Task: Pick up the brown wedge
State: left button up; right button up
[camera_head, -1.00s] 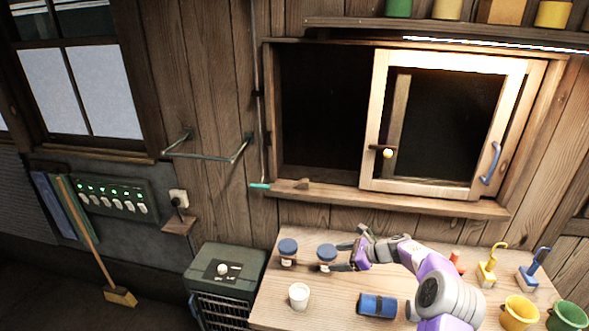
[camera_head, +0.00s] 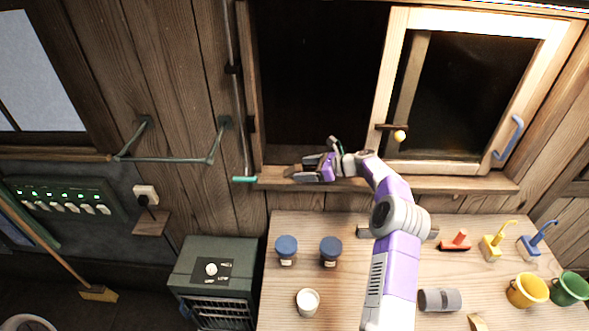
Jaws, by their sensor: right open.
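The brown wedge (camera_head: 292,171) is a small dark piece on the wooden window sill, below the dark open left half of the window. My right gripper (camera_head: 303,168) is at the sill, reaching in from the right with its fingers pointing left. The jaws are open and the fingertips are at the wedge, partly covering it. I cannot tell whether they touch it. My left gripper is out of view.
The sliding window sash (camera_head: 395,95) with a yellow knob is on the right. A green-tipped rod (camera_head: 244,179) hangs left of the sill.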

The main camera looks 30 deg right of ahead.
aim_at(293, 171)
jog(key=x, duration=0.3)
jog(key=shift+w+d, duration=0.1)
jog(key=shift+r, duration=0.1)
jog(key=c, duration=1.3)
